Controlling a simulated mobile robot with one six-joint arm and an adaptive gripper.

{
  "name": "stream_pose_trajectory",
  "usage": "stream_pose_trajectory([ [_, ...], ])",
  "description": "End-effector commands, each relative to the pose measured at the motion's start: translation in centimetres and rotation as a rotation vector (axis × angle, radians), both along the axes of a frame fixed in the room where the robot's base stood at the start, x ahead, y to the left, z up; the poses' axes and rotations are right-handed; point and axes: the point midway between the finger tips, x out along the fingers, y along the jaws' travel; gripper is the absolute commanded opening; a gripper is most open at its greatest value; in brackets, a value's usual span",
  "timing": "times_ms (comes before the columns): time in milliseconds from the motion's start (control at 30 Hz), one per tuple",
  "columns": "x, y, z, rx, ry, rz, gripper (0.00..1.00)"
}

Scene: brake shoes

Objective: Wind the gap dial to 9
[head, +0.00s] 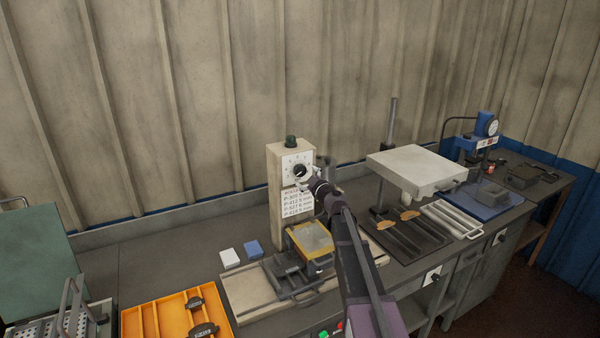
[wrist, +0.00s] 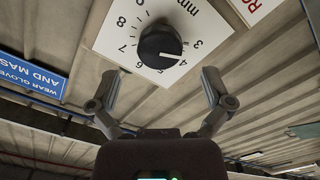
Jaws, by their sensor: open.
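The gap dial is a white plate (head: 290,163) with a black round knob (head: 300,171) on a beige post. The black knob (wrist: 158,45) has a white pointer line aimed close to the 4. My gripper (wrist: 160,75) is open, with one finger on each side below the knob. The fingers appear apart from it, with nothing between them. In the head view my gripper (head: 310,182) is right at the dial and partly covers it.
Under the dial stands a fixture with a yellowish plate (head: 312,239). White (head: 229,257) and blue (head: 253,248) blocks lie left of it. An orange tray (head: 140,322) is at front left. A white-topped stand (head: 415,166) and dark tray (head: 405,238) are to the right.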

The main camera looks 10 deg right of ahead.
Motion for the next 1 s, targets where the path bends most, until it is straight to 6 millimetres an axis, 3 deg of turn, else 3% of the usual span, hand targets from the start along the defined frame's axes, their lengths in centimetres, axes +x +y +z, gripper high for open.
stream_pose_trajectory([
  [100,2.0,0.6,0.0,0.0,0.0,0.0,1.0],
  [300,3.9,1.3,0.0,0.0,0.0,0.0,1.0],
  [800,4.7,1.6,0.0,0.0,0.0,0.0,1.0],
  [867,4.7,1.6,0.0,0.0,0.0,0.0,0.85],
  [1000,4.7,1.6,0.0,0.0,0.0,0.0,0.44],
])
